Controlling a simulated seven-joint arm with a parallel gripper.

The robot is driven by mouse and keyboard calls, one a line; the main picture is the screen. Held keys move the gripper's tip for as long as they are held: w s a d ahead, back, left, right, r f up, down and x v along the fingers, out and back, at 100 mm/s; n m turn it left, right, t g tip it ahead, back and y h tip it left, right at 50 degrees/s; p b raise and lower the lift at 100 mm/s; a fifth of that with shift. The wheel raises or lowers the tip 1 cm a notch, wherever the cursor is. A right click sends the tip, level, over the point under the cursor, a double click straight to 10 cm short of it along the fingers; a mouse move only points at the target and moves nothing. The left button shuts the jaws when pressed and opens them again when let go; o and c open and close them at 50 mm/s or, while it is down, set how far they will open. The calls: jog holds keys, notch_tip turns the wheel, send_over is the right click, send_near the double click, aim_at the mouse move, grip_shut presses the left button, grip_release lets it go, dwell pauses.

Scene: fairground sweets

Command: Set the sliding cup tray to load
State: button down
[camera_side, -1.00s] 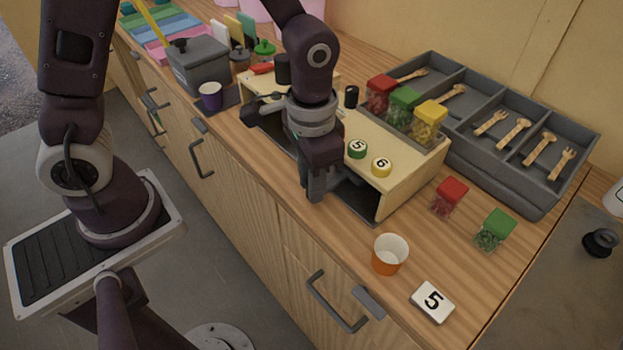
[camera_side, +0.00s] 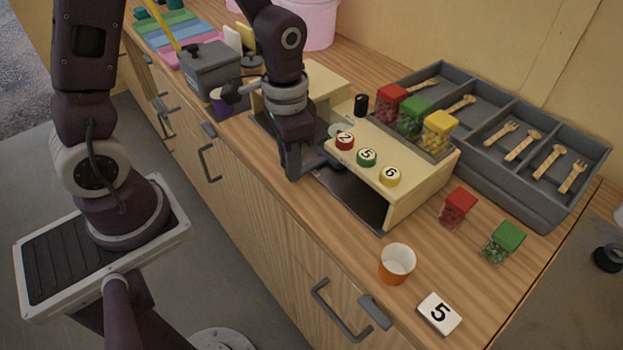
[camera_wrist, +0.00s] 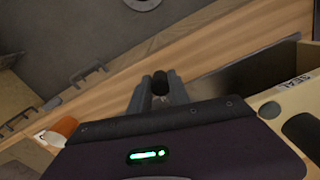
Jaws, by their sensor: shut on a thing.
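The cream dispenser (camera_side: 425,182) has numbered buttons, 2 (camera_side: 344,141), 5 and 6, on top and an open slot along its front. A dark flat track (camera_side: 352,194) lies in that slot. My gripper (camera_side: 292,176) is at the slot's front, left of the buttons. In the wrist view my gripper (camera_wrist: 160,92) is shut on a small black knob (camera_wrist: 159,82), which I take to be the sliding tray's handle. A grey piece (camera_side: 322,160) just right of my gripper looks like part of the tray; the rest is hidden by my arm.
A grey cutlery tray (camera_side: 484,155) is behind. A grey box (camera_side: 210,70) stands at left.

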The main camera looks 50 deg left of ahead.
jog(key=shift+a, duration=1.55)
jog(key=c, duration=1.2)
grip_release()
notch_tip(320, 180, up, 7)
jog(key=shift+r, duration=0.1)
